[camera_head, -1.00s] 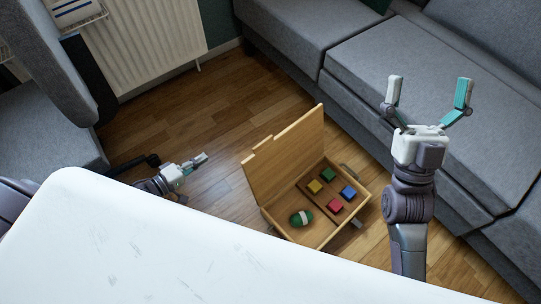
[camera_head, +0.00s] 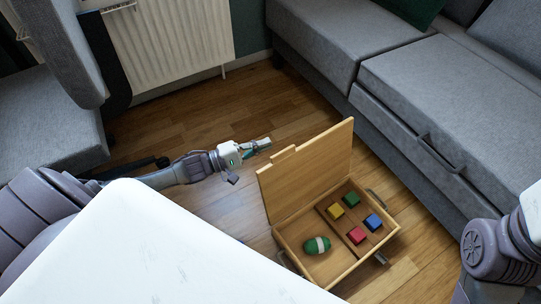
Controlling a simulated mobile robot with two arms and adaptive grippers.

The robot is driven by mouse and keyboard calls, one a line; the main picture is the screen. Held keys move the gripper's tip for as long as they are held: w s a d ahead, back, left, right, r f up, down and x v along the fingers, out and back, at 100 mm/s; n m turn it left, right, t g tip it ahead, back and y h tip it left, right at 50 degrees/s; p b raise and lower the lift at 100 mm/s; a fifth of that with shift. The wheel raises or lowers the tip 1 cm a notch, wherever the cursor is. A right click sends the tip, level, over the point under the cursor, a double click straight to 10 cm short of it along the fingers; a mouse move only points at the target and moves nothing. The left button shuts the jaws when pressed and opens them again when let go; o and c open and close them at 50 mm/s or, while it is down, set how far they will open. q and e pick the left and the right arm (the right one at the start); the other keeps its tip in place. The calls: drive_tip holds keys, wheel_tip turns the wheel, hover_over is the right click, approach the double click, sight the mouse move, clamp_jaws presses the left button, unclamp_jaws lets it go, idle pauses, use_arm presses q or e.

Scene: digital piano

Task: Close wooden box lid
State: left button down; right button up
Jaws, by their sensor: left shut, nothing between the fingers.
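The wooden box (camera_head: 343,273) stands open on the wooden floor, right of centre. Inside lie a green egg-shaped object with a white band (camera_head: 317,245) and yellow, green, blue and red blocks (camera_head: 356,235). My left gripper (camera_head: 265,145) is shut and empty, to the left of the lid's upper part, with a small gap in the picture. My right arm comes in at the right edge; its gripper fingers are out of frame.
A white surface (camera_head: 150,250) fills the lower left. A grey sofa (camera_head: 440,110) runs along the right and back. A radiator (camera_head: 170,45) is on the wall at top left. Bare floor (camera_head: 215,110) lies between the radiator and the box.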

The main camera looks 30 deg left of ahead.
use_arm(q)
drive_tip(key=d, duration=0.1)
drive_tip(key=s+d, duration=0.1)
drive_tip(key=d+r, duration=0.1)
drive_tip(key=shift+s+d, duration=0.25)
drive_tip(key=shift+s, duration=0.1)
drive_tip(key=shift+r, duration=0.1)
